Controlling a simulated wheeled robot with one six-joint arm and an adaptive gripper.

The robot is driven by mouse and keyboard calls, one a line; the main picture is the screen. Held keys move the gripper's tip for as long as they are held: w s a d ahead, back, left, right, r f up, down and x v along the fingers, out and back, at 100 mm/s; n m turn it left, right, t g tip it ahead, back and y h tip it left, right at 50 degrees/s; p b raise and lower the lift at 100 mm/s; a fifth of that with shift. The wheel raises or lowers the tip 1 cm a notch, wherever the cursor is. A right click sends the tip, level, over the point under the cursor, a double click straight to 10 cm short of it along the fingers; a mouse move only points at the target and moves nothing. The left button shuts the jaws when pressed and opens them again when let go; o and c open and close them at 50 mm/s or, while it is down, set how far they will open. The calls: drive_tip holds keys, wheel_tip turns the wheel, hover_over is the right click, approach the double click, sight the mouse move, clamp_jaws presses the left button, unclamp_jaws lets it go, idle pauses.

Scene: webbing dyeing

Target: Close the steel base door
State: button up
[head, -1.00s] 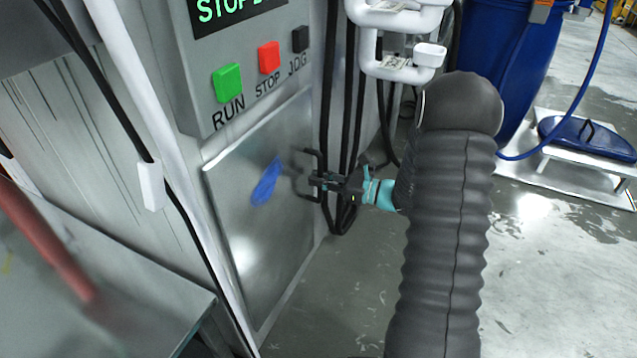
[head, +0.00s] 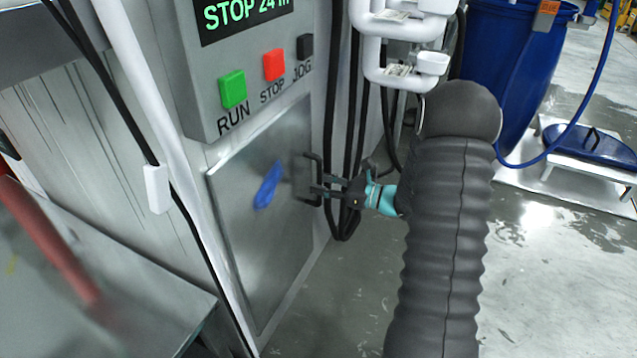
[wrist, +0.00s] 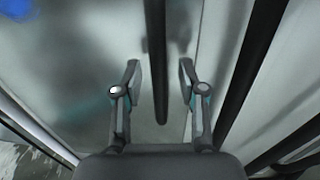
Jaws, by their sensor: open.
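The steel base door (head: 258,240) is a flat metal panel low on the machine, below the button box. It looks flush, or nearly so, with the cabinet front; I cannot tell whether a gap is left. A black bar handle (head: 317,180) stands upright near its right edge. My gripper (head: 316,190) is at the handle, coming from the right. In the wrist view the open fingers (wrist: 160,88) stand on both sides of the dark handle bar (wrist: 156,60), with space visible on each side. The door surface (wrist: 80,60) lies behind them.
A blue smear (head: 268,185) marks the door. Black hoses (head: 345,215) hang just right of the handle. Above are the green RUN button (head: 232,89) and red STOP button (head: 274,64). A steel table (head: 110,290) stands at left; a blue barrel (head: 510,60) stands at back right.

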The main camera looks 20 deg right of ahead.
drive_tip(key=v, duration=1)
drive_tip(key=shift+s+d, duration=0.2)
drive_tip(key=shift+s, duration=0.1)
wheel_tip(320, 180, down, 5)
drive_tip(key=s+a+n+g+h, duration=0.1)
drive_tip(key=s+a+n+g, duration=0.1)
drive_tip(key=s+g, duration=0.1)
drive_tip(key=s+a+r+n+g+h+p, duration=0.1)
drive_tip(key=s+a+n+g+h, duration=0.1)
drive_tip(key=s+n+g+h, duration=0.25)
drive_tip(key=s+a+r+n+g+h, duration=0.1)
drive_tip(key=s+a+r+n+g, duration=0.15)
drive_tip(key=s+n, duration=0.45)
drive_tip(key=s+a+r+n+t+h+p, duration=0.2)
drive_tip(key=s+r+n+h, duration=0.2)
drive_tip(key=r, duration=0.6)
drive_tip(key=s+a+r+n+t+h+p, duration=0.3)
drive_tip(key=s+r+n, duration=0.4)
drive_tip(key=r, duration=0.4)
drive_tip(key=shift+s+a+r+n+h, duration=0.25)
drive_tip(key=shift+s+n+h, duration=0.1)
drive_tip(key=shift+h, duration=0.3)
